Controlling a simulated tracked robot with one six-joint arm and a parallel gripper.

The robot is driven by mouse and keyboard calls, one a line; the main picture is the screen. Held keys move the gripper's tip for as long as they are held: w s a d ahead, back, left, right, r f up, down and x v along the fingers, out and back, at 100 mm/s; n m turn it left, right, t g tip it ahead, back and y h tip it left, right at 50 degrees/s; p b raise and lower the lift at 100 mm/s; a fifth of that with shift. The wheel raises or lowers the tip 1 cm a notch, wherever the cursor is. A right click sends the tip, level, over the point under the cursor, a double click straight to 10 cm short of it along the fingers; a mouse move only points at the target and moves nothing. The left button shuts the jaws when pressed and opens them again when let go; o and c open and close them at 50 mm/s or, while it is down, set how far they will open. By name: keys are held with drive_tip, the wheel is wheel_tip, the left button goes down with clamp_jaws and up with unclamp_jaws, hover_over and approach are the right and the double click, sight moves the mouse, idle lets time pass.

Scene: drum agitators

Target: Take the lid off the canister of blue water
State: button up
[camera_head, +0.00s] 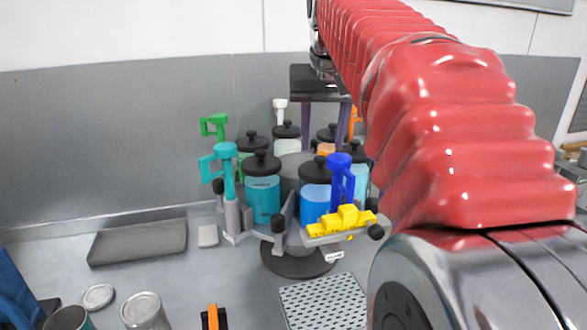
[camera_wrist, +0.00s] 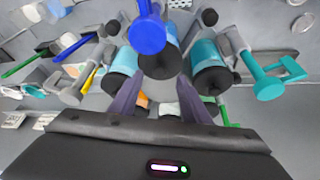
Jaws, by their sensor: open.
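The canister of blue water (camera_head: 315,203) stands upright at the front of a round rack, with its black knobbed lid (camera_head: 316,168) on. My gripper (camera_head: 322,138) is in the air behind and above that lid in the head view, its two purple fingers spread and pointing down. In the wrist view my gripper (camera_wrist: 160,86) shows open and empty, with a dark lid (camera_wrist: 160,62) beyond the fingertips. The fingers appear apart from it. A blue-handled tool (camera_head: 341,178) stands close to the blue canister's right side; its blue top (camera_wrist: 147,35) partly covers the lid in the wrist view.
A teal-water canister (camera_head: 262,200) stands left of the blue one, and a paler one (camera_head: 361,178) right; others stand behind. A teal tool (camera_head: 226,170) and a yellow piece (camera_head: 341,221) edge the rack. A grey tray (camera_head: 138,242) lies left.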

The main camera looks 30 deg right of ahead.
sight(321, 158)
drive_tip(key=shift+x, duration=2.55)
clamp_jaws()
drive_tip(key=shift+r, duration=0.1)
wheel_tip(321, 158, up, 10)
